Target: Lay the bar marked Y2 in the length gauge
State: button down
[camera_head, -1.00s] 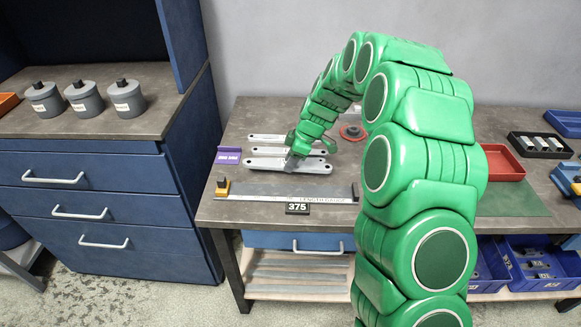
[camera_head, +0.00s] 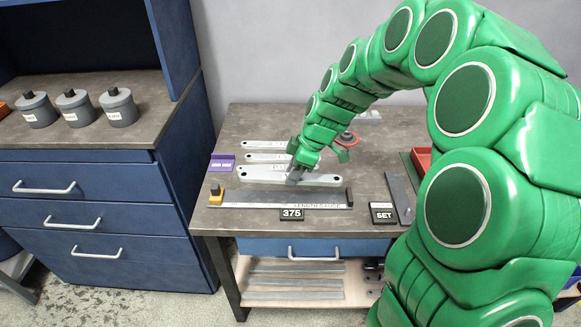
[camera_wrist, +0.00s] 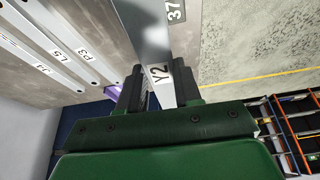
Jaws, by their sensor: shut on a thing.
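My gripper (camera_head: 295,177) is shut on the bar marked Y2 (camera_wrist: 147,25); its label sits between the fingers (camera_wrist: 150,90) in the wrist view. In the head view the grey bar (camera_head: 325,181) lies roughly level, just behind the length gauge (camera_head: 270,206). The gauge is a long dark channel with a pale scale along its front, a yellow block at its left end and a black tag reading 375 (camera_head: 291,213) in front. I cannot tell how high the bar is above the table.
Other pale bars marked J4 (camera_wrist: 20,52), L5 (camera_wrist: 38,35) and P3 (camera_wrist: 66,38) lie side by side behind. A purple holder (camera_head: 222,162) stands left of them. A dark strip (camera_head: 398,194) and a BET tag (camera_head: 383,213) lie right of the gauge. A red round item (camera_head: 347,139) is behind.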

jog(key=shift+s+r, duration=0.55)
jog(key=shift+s, duration=0.45)
send_over(298, 199)
jog(key=d, duration=0.1)
jog(key=shift+f, duration=2.55)
jog(key=shift+d+n, duration=0.15)
jog(key=shift+n, duration=0.15)
jog(key=shift+f, duration=0.2)
jog(key=shift+f, duration=3.1)
jog(key=c, duration=0.7)
grip_release()
jog(key=shift+r, duration=0.1)
